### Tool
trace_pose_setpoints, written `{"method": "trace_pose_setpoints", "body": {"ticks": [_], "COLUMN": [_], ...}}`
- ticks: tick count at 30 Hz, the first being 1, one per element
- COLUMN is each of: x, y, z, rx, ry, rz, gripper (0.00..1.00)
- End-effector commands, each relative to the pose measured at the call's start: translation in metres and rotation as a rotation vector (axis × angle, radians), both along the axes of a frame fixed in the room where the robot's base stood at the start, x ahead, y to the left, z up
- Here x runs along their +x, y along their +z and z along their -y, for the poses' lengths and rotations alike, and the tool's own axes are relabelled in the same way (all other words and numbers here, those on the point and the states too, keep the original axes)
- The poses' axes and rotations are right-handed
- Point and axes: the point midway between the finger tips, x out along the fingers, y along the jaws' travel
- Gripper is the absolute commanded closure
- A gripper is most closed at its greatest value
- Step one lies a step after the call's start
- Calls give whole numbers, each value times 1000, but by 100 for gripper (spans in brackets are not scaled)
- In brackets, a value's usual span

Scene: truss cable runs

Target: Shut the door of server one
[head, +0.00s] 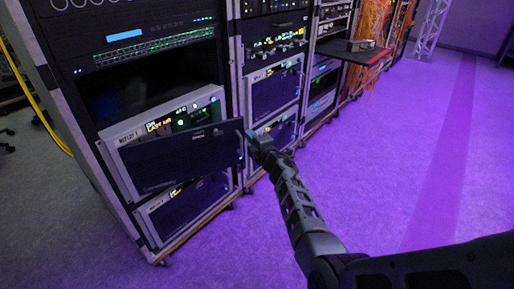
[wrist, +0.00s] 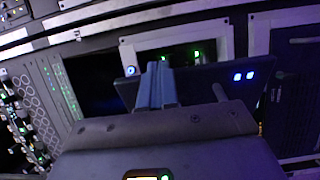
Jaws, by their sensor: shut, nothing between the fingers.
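The door of server one (head: 180,160) is a dark flat panel standing out, partly open, from a light-framed server unit (head: 128,133) in the left rack. A label and lit displays show above it. My gripper (head: 250,135) is shut and empty at the door's right end, very close to it; I cannot tell if it touches. In the wrist view, the blue-grey fingers (wrist: 157,85) are together in front of the door (wrist: 215,85), which has two blue lights at its right. The gripper body hides the door's lower part there.
Below is another server unit with a dark front (head: 190,207). More racks (head: 275,85) stand to the right, with a pulled-out shelf (head: 352,50) and orange cables (head: 375,30). A yellow cable (head: 35,100) hangs at left. The purple-lit floor (head: 390,150) at right is clear.

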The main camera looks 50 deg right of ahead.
Motion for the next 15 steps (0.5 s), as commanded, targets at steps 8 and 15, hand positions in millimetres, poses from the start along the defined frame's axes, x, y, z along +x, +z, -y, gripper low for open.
{"method": "trace_pose_setpoints", "body": {"ticks": [8, 15], "x": [52, 82], "y": [-1, -4], "z": [23, 34], "rx": [-3, -5], "ry": [157, 254], "rz": [10, 2], "gripper": [100, 100]}}
